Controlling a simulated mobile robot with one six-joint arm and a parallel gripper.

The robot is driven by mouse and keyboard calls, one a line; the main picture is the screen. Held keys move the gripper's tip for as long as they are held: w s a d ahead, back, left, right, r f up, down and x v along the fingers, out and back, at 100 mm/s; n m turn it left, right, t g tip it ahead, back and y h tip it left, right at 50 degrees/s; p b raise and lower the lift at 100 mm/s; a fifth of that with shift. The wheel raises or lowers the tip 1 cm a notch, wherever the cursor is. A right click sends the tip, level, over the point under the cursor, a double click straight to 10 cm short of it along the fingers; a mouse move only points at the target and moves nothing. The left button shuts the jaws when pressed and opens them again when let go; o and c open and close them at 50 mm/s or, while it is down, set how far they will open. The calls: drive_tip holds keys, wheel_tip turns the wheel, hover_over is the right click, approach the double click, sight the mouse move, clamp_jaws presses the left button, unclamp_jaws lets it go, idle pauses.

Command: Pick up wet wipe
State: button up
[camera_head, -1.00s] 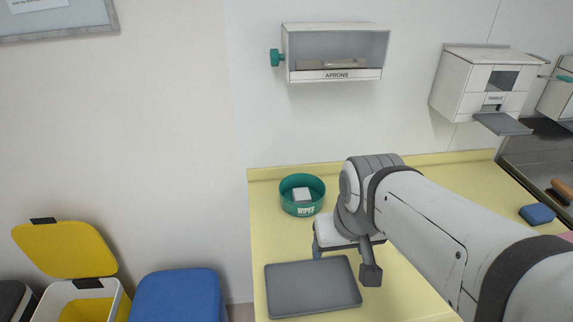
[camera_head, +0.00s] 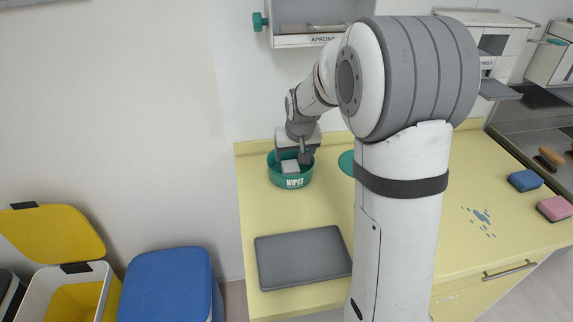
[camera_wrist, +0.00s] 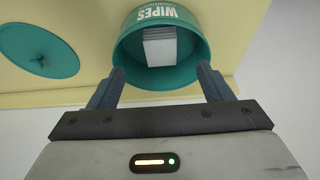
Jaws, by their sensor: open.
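The wet wipes are a white stack (camera_head: 290,167) inside a round green tub labelled WIPES (camera_head: 292,183), on the yellow counter near the wall. The wrist view shows the stack (camera_wrist: 160,47) lying in the tub (camera_wrist: 187,73). My gripper (camera_wrist: 160,78) is open and empty, with its two fingers apart at the tub's rim, one to each side of the stack. In the head view my gripper (camera_head: 292,158) is over the tub; its fingertips are partly hidden there, and I cannot tell whether they touch the rim.
A green lid (camera_head: 346,163) lies right of the tub, partly behind my arm. A grey tray (camera_head: 303,258) lies in front. Blue spots (camera_head: 482,217), a blue sponge (camera_head: 525,180) and a pink sponge (camera_head: 555,208) are at the right. The aprons box (camera_head: 318,38) hangs above.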

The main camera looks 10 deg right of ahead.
sight(291, 167)
drive_tip(key=shift+w+r+p+x, duration=0.1)
drive_tip(key=shift+w+p+x, duration=0.15)
drive_tip(key=shift+x, duration=1.4)
drive_tip(key=shift+w+r+p+x, duration=0.15)
drive_tip(key=shift+p+x, duration=0.1)
drive_tip(key=shift+x, duration=1.35)
drive_tip(key=shift+w+p+x, duration=0.15)
drive_tip(key=shift+p+x, duration=0.1)
drive_tip(key=shift+x, duration=1.4)
drive_tip(key=shift+c, duration=0.4)
drive_tip(key=c, duration=1)
wheel_tip(291, 167, up, 10)
drive_tip(key=shift+r+b, duration=0.1)
drive_tip(key=shift+b, duration=0.5)
drive_tip(key=shift+c, duration=0.2)
drive_tip(key=o, duration=0.5)
drive_tip(key=shift+c, duration=0.2)
drive_tip(key=c, duration=0.3)
drive_tip(key=shift+s, duration=0.1)
